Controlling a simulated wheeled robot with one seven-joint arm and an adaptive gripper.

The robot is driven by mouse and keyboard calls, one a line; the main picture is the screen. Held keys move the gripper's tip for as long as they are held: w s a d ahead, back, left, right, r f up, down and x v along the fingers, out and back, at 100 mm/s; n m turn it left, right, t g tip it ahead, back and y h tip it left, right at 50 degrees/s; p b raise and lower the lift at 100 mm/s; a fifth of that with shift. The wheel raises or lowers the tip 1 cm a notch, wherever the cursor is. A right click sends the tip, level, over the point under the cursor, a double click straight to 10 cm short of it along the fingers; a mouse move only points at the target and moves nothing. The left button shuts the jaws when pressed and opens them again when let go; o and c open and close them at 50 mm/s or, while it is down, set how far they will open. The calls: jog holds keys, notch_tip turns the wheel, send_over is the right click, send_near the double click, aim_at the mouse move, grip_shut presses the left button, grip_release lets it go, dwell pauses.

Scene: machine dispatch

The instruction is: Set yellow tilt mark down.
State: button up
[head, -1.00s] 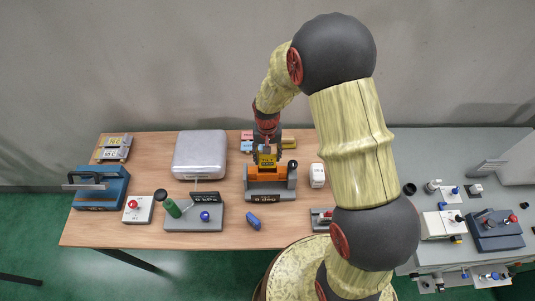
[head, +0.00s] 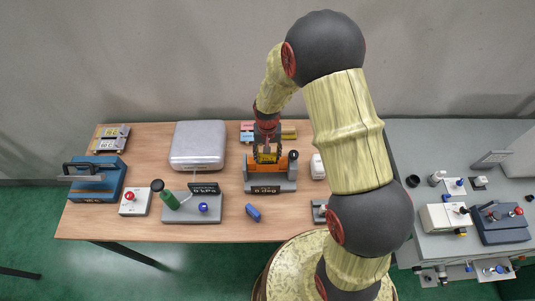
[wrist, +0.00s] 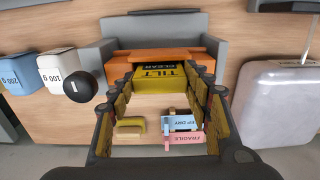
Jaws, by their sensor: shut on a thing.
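The yellow tilt mark (wrist: 161,77), with a dark label reading TILT CLEAR, is between my gripper's fingertips in the wrist view. In the head view the mark (head: 267,158) shows small and yellow at the orange part of the grey tilt stand (head: 270,183). My gripper (head: 267,146) points down over this stand and is shut on the mark. The orange cradle (wrist: 117,66) lies right behind the mark in the wrist view. Whether the mark touches the cradle is hidden. The stand's display reads 0 deg.
Pink FRAGILE (wrist: 186,139) and blue KEEP DRY (wrist: 180,122) marks and a yellowish block (wrist: 130,125) lie behind the stand. A black ball knob (wrist: 85,87) and a white weight (wrist: 58,69) are beside it. A silver case (head: 197,146) stands left.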

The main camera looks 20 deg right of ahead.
jog(key=shift+f+b, duration=0.45)
jog(key=shift+f, duration=0.1)
jog(key=o, duration=1.2)
jog(key=shift+o, duration=0.3)
notch_tip(320, 180, up, 12)
